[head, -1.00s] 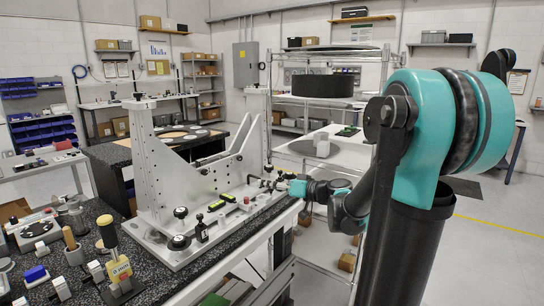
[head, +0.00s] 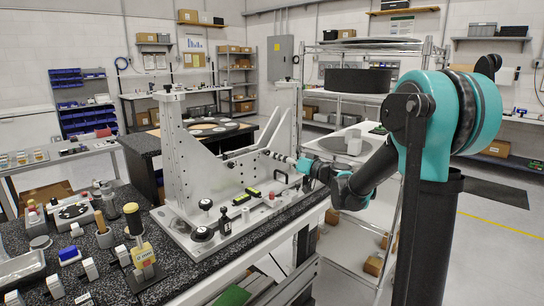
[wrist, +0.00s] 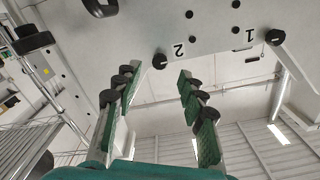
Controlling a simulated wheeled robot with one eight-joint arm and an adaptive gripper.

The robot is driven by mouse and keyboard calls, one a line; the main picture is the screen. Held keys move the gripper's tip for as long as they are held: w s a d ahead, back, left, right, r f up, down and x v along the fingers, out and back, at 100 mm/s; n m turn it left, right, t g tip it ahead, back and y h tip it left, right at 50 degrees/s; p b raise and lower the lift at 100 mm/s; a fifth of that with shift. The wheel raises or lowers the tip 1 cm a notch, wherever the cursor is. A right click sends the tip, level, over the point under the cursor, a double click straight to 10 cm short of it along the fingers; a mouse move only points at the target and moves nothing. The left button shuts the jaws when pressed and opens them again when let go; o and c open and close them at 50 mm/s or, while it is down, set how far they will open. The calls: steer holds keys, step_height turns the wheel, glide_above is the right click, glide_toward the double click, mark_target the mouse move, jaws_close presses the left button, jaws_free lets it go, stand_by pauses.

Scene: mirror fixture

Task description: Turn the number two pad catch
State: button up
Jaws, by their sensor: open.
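The metal fixture (head: 188,165) stands on the speckled bench, with a tall plate and a sloping arm. In the wrist view its pale plate (wrist: 215,30) carries the numbers 2 and 1. A black round knob (wrist: 160,62) sits just below the 2, with a grey lever running down-left from it. A similar knob (wrist: 273,37) with a grey lever sits by the 1. My gripper (wrist: 158,76) is open and empty, its green-padded fingers on either side of the number two catch in the picture. Contact cannot be told. In the head view my gripper (head: 292,161) is beside the fixture's right end.
A black handle (wrist: 100,6) and a dark knob (wrist: 34,40) show at the wrist view's upper left. Black knobs (head: 202,234) and a yellow-marked block (head: 241,198) sit on the fixture base. A yellow-labelled tool (head: 142,252) and several small parts stand at the bench's left.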

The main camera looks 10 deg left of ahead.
mark_target(268, 154)
steer(key=shift+x, duration=2.5)
jaws_close()
